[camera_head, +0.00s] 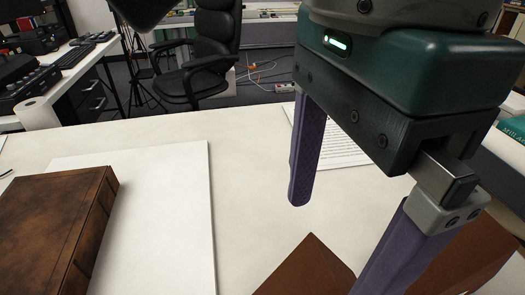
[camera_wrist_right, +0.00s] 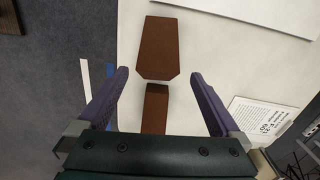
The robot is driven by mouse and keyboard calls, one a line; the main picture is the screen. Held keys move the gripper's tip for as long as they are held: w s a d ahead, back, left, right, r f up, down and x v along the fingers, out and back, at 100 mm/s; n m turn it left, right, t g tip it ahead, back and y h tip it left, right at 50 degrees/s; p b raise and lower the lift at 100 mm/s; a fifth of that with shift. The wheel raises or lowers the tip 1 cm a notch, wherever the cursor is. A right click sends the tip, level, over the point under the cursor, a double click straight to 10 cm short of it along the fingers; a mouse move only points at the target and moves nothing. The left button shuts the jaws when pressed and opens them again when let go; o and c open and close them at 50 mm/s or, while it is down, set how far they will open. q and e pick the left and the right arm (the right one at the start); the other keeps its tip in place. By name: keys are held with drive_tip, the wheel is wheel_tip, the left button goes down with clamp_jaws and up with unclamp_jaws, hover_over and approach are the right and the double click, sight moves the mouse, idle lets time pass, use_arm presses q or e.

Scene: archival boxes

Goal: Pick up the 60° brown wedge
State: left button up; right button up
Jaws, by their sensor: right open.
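Two brown wedge-like pieces lie on the white table, close together. In the right wrist view, the larger one (camera_wrist_right: 160,47) is beyond my fingertips and the smaller one (camera_wrist_right: 155,108) is between the fingers, nearer the palm. In the head view, one brown piece (camera_head: 308,268) shows between the fingers and another (camera_head: 460,258) partly behind the right-hand finger. I cannot tell which is the 60° one. My right gripper (camera_head: 335,245) is open, its purple fingers wide apart and empty; it also shows in the wrist view (camera_wrist_right: 160,76).
A brown leather-bound book (camera_head: 50,225) lies on a white board (camera_head: 185,225) at left. A printed sheet (camera_head: 338,145) lies behind my right gripper. A black office chair (camera_head: 205,50) stands beyond the table. The table's middle strip is clear.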

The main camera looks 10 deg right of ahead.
sight(321, 287)
drive_tip(key=f, duration=0.3)
drive_tip(key=shift+d+f, duration=0.3)
drive_tip(key=shift+s+f, duration=0.1)
drive_tip(key=shift+f, duration=0.25)
drive_tip(key=shift+d+f, duration=0.15)
drive_tip(key=shift+f, duration=2.6)
drive_tip(key=c, duration=0.6)
use_arm(q)
drive_tip(key=shift+s+d+f, duration=0.1)
drive_tip(key=shift+s+f, duration=0.1)
drive_tip(key=shift+f, duration=0.05)
use_arm(e)
drive_tip(key=c, duration=0.9)
drive_tip(key=shift+r, duration=0.1)
drive_tip(key=shift+c, duration=0.2)
